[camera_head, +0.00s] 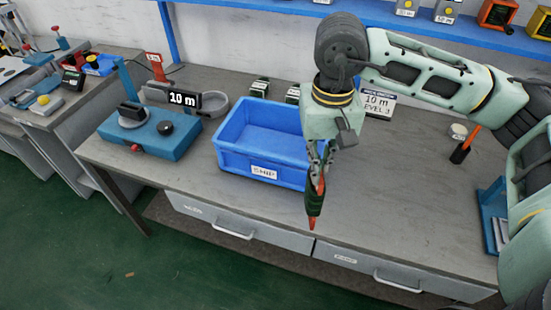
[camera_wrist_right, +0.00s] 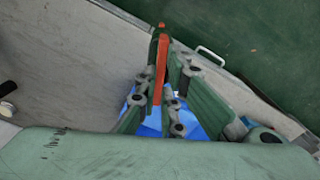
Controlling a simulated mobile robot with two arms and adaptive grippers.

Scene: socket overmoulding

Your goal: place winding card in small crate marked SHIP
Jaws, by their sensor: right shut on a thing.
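The blue crate marked SHIP (camera_head: 228,160) stands open on the grey workbench, with a white label on its front. My right gripper (camera_head: 315,195) points down just in front of the crate's right front corner. It is shut on a narrow orange-red thing, taken to be the winding card (camera_head: 312,223), seen edge-on. The card also shows as an orange strip between the fingers in the right wrist view (camera_wrist_right: 160,78). The fingers hide much of it. Blue of the crate shows behind them there. The visible crate floor looks empty. My left gripper is out of view.
A blue winding device (camera_head: 150,138) and a black 10 m display (camera_head: 185,99) stand left of the crate. A 10 m LEVEL sign (camera_head: 378,103) stands behind my right arm. A black and orange tool (camera_head: 462,150) is at the right. The bench (camera_head: 390,190) right of the crate is mostly clear.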

